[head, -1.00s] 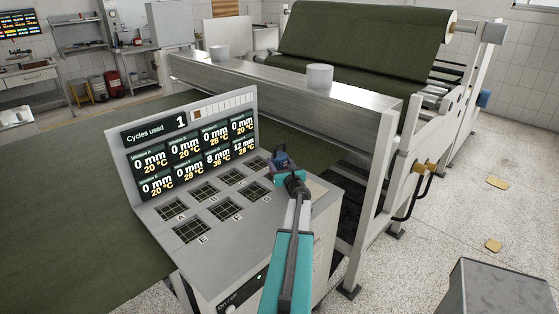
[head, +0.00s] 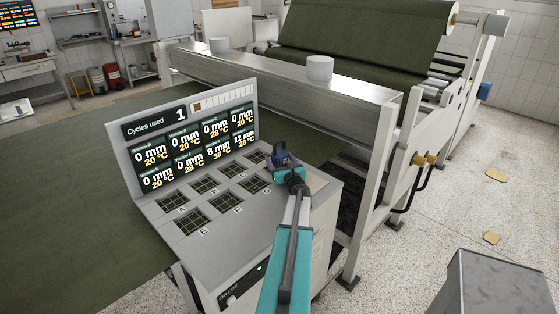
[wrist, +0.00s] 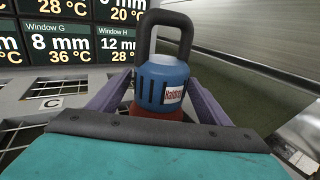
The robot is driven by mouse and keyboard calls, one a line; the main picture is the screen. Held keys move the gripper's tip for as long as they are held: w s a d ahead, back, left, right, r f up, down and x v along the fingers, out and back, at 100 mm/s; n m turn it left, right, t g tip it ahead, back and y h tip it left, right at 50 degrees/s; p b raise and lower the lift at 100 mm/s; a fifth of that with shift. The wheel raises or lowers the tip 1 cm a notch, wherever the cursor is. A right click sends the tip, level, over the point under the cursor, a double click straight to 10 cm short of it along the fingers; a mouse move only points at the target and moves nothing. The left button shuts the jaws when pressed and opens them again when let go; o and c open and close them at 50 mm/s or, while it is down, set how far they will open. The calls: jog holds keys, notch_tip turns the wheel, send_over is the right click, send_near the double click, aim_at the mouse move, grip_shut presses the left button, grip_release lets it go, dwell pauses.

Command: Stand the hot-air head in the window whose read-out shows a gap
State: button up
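The hot-air head (head: 280,156) has a blue body, a dark loop handle and a red lower part; it also shows in the wrist view (wrist: 163,84). My gripper (head: 288,173) has its fingers on both sides of it, seemingly shut on it, at the panel's right end. The head's lower end is hidden, so I cannot tell whether it touches the panel. Gridded windows (head: 193,221) lie in two rows below; my gripper hides the far-right area.
The counter above the read-outs says "Cycles used 1". A metal beam (head: 290,77) with two white cups (head: 320,68) on it runs behind the panel. A machine with a green roll (head: 365,25) stands behind. A grey box (head: 490,285) is at lower right.

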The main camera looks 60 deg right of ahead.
jog(key=shift+r, duration=0.15)
dwell(0.3)
jog(key=shift+b+v, duration=0.5)
jog(key=shift+v, duration=0.75)
jog(key=shift+b+v, duration=1.8)
jog(key=shift+v, duration=2.7)
jog(key=shift+s+a, duration=0.15)
jog(key=shift+a, duration=0.1)
jog(key=shift+s, duration=0.15)
